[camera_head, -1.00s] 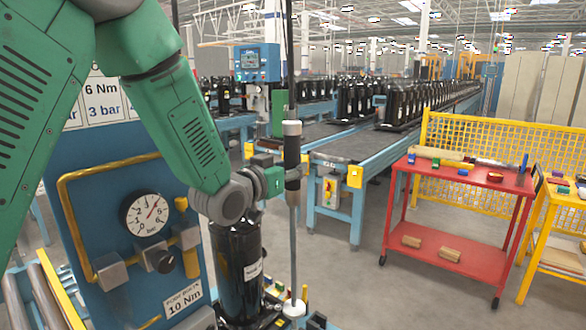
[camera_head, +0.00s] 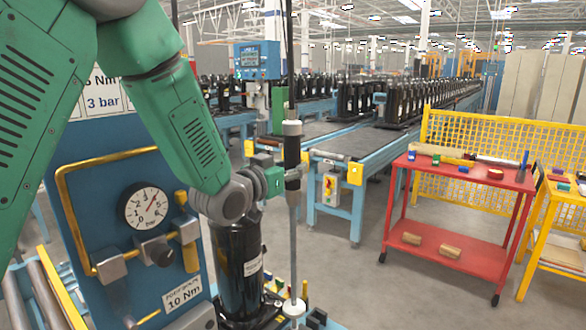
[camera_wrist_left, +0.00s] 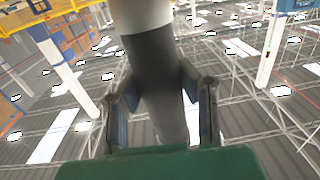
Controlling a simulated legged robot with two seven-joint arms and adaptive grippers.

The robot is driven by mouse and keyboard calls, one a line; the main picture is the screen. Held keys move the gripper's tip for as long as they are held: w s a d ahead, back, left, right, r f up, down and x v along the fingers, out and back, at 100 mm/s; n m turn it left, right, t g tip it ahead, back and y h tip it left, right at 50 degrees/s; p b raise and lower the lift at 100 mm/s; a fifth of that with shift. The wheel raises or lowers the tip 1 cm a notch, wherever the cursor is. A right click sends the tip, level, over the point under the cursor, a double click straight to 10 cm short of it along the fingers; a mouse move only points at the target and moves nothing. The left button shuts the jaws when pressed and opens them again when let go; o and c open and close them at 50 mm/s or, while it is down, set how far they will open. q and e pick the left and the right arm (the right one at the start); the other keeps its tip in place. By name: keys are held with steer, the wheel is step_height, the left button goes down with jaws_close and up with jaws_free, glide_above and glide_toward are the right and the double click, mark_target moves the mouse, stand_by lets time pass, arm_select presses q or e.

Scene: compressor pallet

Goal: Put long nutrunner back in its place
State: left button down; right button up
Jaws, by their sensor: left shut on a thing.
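The long nutrunner (camera_head: 292,150) is an upright tool with a white collar, a black grip and a long thin grey shaft. My left gripper (camera_head: 290,178) is shut around its black grip and holds it vertical. In the left wrist view the tool's dark body (camera_wrist_left: 152,75) lies between the two fingers of the left gripper (camera_wrist_left: 160,105). The shaft's lower end meets a white round piece (camera_head: 294,308) beside the black compressor (camera_head: 238,268); I cannot tell whether it rests in it. My right gripper is not in view.
A blue panel with a pressure gauge (camera_head: 147,207) and yellow pipes stands at left. A red cart (camera_head: 455,215) with several small items is at right, by a yellow mesh fence (camera_head: 480,150). The conveyor (camera_head: 350,140) runs behind. Grey floor between is clear.

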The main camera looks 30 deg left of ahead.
arm_select(q)
steer(key=shift+f, duration=0.1)
stand_by(0.4)
steer(key=c, duration=1.1)
jaws_free()
steer(key=shift+f, duration=0.2)
steer(key=shift+s+a+r, duration=0.1)
steer(key=shift+s, duration=1.75)
steer(key=shift+s+a+r, duration=0.1)
steer(key=shift+s, duration=1.75)
steer(key=shift+f, duration=0.15)
